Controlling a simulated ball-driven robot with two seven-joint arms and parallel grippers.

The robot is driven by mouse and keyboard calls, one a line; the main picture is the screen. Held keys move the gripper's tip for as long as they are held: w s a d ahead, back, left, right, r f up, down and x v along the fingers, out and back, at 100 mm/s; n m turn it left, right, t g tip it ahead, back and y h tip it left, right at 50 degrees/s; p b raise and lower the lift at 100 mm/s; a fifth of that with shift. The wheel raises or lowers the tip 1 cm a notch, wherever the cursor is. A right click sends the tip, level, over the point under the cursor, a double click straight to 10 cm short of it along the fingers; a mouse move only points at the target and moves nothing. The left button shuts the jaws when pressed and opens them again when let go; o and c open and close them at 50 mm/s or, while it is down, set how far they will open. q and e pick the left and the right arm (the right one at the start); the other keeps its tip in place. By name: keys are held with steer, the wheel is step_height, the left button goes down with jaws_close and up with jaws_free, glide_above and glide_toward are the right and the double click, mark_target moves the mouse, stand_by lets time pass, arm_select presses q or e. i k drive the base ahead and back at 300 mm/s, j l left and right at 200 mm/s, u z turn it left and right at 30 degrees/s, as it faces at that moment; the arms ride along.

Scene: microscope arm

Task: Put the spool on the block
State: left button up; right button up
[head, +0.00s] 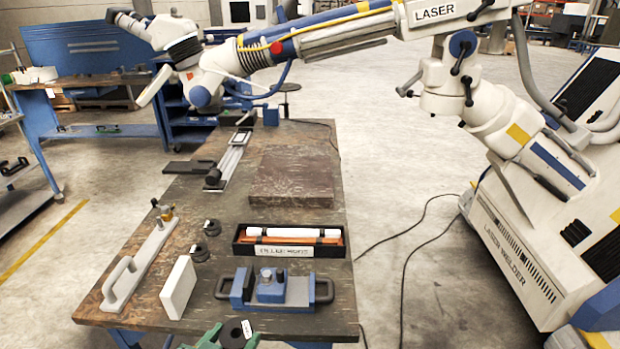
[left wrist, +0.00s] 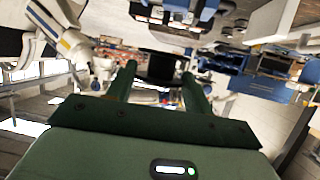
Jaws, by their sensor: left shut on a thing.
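A black spool (head: 236,332) with a white tag is held by my left gripper (head: 222,340), whose green fingers show at the bottom edge of the head view. The fingers are shut on it, in front of the table's near edge. In the left wrist view the black spool (left wrist: 160,66) sits between the fingertips of the gripper (left wrist: 158,75). A pale grey block (head: 179,288) stands upright on the table, up and left of the gripper. Two more black spools, one nearer (head: 199,253) and one farther (head: 212,228), lie behind the block. My right gripper is not in view.
A blue clamp fixture (head: 243,290) stands right of the block. Behind it is a black rod box (head: 240,247). A white handled bar (head: 150,257) lies to the left, and a brown slab (head: 292,177) farther back. A laser arm (head: 330,38) hangs over the far end.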

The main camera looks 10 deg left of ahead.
mark_target(273, 185)
steer(key=i+l+u, duration=0.1)
steer(key=l, duration=0.35)
steer(key=i+l+u, duration=0.15)
steer(key=l, duration=0.3)
steer(key=i+l+u, duration=0.1)
steer(key=l, duration=0.35)
steer(key=i+l+u, duration=0.15)
steer(key=l, duration=0.35)
steer(key=i+l+u, duration=0.1)
steer(key=l, duration=0.4)
steer(key=i+l+u, duration=0.15)
steer(key=i, duration=0.3)
steer(key=i+l+u, duration=0.15)
steer(key=i, duration=0.25)
steer(key=i+l+u, duration=0.15)
steer(key=i+l, duration=0.15)
steer(key=i+j, duration=0.25)
steer(key=i, duration=0.15)
steer(key=i+j+u, duration=0.1)
steer(key=i, duration=0.35)
steer(key=j, duration=0.1)
